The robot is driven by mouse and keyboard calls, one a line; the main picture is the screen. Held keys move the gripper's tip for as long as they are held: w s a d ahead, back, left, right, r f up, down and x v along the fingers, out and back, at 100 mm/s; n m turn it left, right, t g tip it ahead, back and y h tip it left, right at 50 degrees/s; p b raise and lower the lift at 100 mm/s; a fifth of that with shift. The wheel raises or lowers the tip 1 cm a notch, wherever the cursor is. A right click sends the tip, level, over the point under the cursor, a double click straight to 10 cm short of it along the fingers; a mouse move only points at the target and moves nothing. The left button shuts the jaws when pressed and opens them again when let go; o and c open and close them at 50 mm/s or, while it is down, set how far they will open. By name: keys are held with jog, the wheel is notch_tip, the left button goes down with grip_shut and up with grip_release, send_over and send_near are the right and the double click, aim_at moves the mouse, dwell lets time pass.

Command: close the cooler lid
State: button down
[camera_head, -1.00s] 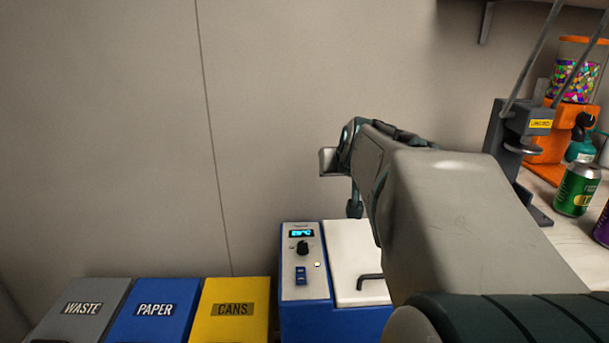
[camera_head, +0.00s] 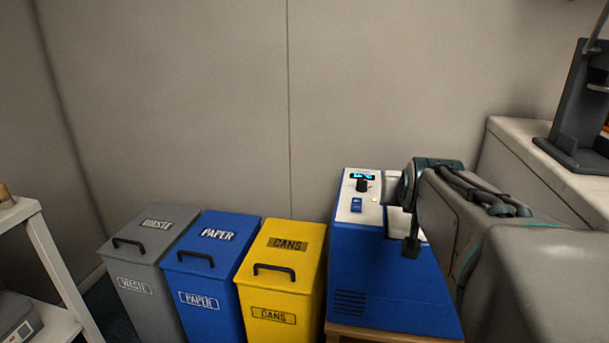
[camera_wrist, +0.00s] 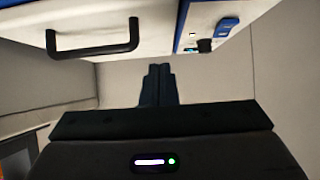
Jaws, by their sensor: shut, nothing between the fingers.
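The cooler (camera_head: 385,285) is a blue box with a white control panel (camera_head: 357,200) on its left. Its white lid (camera_head: 399,222) is mostly hidden behind my gripper and arm in the head view. In the wrist view the pale lid (camera_wrist: 30,30) with its dark handle (camera_wrist: 95,42) shows at the top left, beside the panel. The lid looks flat, level with the panel, but I cannot tell whether its seam is fully closed. My gripper (camera_head: 411,247) is in front of the lid's left part. Its dark fingers (camera_wrist: 158,80) are together and empty in the wrist view.
Grey waste (camera_head: 150,250), blue paper (camera_head: 210,265) and yellow cans (camera_head: 285,265) bins stand left of the cooler. A white shelf (camera_head: 45,245) is at far left. A counter (camera_head: 540,165) with a dark stand (camera_head: 580,110) is at the right. The wall is close behind.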

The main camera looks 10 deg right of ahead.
jog(key=shift+s+a+f+b, duration=0.15)
jog(key=shift+f+b, duration=0.2)
jog(key=shift+f, duration=0.35)
jog(key=shift+s+a+f+b, duration=0.1)
jog(key=shift+f+b, duration=0.25)
jog(key=shift+f, duration=0.3)
jog(key=shift+s+a+f+b, duration=0.15)
jog(key=shift+f+b, duration=0.2)
jog(key=shift+f, duration=0.35)
